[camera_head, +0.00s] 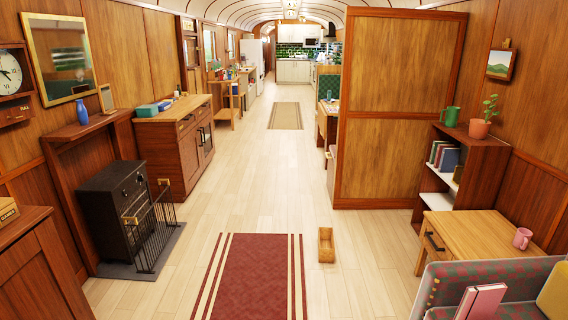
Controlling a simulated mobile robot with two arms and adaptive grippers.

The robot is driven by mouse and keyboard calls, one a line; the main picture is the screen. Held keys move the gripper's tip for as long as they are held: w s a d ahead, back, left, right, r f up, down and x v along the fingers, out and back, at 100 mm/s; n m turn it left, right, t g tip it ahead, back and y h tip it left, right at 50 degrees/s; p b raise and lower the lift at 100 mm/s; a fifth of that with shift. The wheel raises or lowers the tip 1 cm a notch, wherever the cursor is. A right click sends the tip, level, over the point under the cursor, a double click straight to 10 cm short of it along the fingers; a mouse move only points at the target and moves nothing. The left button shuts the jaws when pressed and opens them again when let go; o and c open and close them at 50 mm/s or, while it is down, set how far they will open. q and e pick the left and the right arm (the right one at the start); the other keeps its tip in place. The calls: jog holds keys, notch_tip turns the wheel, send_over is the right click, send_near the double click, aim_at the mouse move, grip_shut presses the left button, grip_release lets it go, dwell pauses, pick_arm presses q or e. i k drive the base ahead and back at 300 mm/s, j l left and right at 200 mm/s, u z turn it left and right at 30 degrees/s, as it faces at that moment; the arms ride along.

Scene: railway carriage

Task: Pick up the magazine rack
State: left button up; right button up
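A small, open-topped wooden holder (326,246) stands on the pale plank floor, just right of the striped red rug. It looks like the magazine rack, and it appears empty, though its inside is small in the picture. Nothing is touching it. Neither of my grippers is in view.
A red striped rug (256,280) lies in front. A black stove (113,205) with a fireguard (151,232) stands at left. At right are a wooden partition (395,110), a small table (478,235) with a pink mug (522,238), and a patterned seat (500,285). The central aisle is clear.

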aim_at(326, 244)
jog(key=i, duration=1.9)
jog(key=i+z, duration=0.1)
jog(key=i, duration=0.5)
jog(key=i+j+z, duration=0.1)
jog(key=i, duration=0.5)
jog(key=i+j+z, duration=0.1)
jog(key=i, duration=0.5)
jog(key=j, duration=0.1)
